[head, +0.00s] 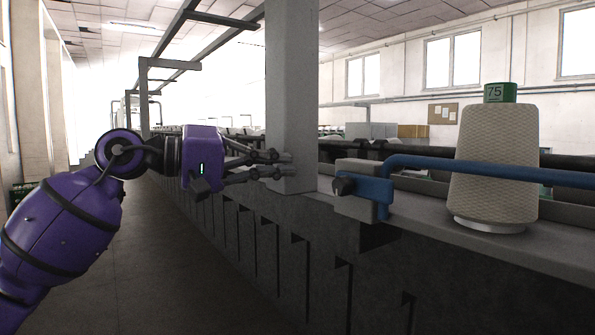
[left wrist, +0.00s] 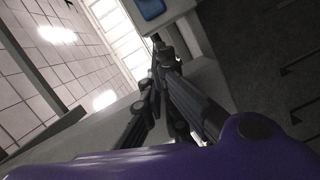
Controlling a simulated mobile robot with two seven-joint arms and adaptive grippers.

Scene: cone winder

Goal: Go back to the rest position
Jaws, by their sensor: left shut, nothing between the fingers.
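My left gripper (head: 284,164) reaches in from the left in the head view, in front of the grey column of the winder. It is shut and holds nothing. In the left wrist view its dark fingers (left wrist: 161,62) come together near the top middle. A beige yarn cone (head: 494,165) stands upright on the machine's ledge at the right, well apart from the gripper. A green tube end marked 75 (head: 500,93) shows at its top. My right gripper is in neither view.
The grey column (head: 292,90) rises right by the gripper. The long machine front runs into the distance. The aisle floor (head: 150,250) at the left is clear.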

